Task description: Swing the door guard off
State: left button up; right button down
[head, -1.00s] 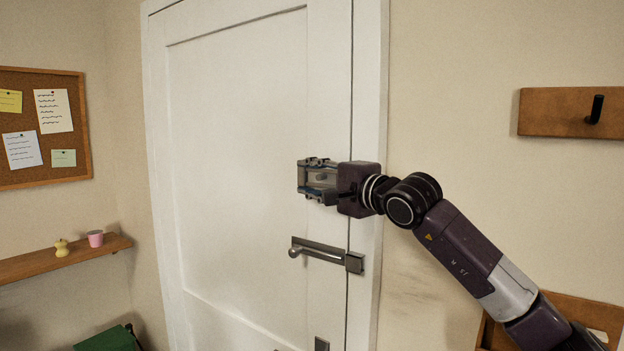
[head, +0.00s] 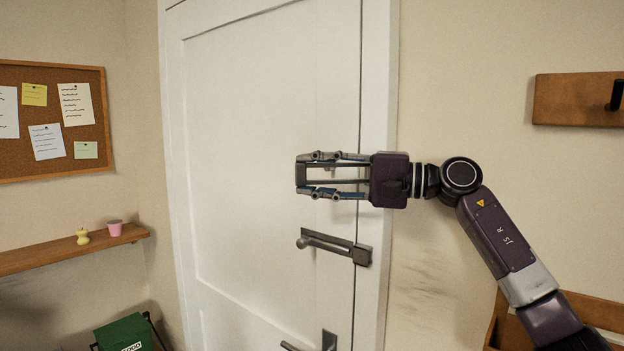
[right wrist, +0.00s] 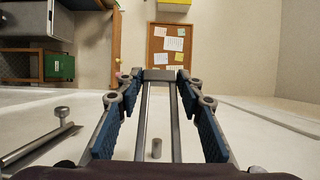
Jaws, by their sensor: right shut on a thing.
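The door guard (head: 301,174) is a grey metal loop of two parallel bars joined at its left end. It lies across the right edge of the white door (head: 255,160). My right gripper (head: 333,175) comes in from the right and is shut on the loop, one finger above and one below. In the right wrist view the guard (right wrist: 158,75) runs between the blue-padded fingers (right wrist: 157,112). A short grey post (right wrist: 156,148) shows between its bars. The guard's hinge end is hidden by my gripper. My left gripper is out of view.
A second grey latch with a round knob (head: 328,243) sits just below my gripper. A door handle (head: 328,341) is lower down. A wall shelf (head: 70,251) and corkboard (head: 52,120) are at left. A hook board (head: 580,100) is at right.

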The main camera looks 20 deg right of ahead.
jog(key=s+d+n+g+y+b, duration=0.1)
jog(key=s+d+g+b, duration=0.1)
jog(key=s+b, duration=0.2)
jog(key=s, duration=0.3)
jog(key=shift+s+n, duration=0.3)
jog(key=shift+s, duration=0.1)
jog(key=shift+d+r, duration=0.1)
jog(key=shift+r, duration=0.05)
dwell(0.9)
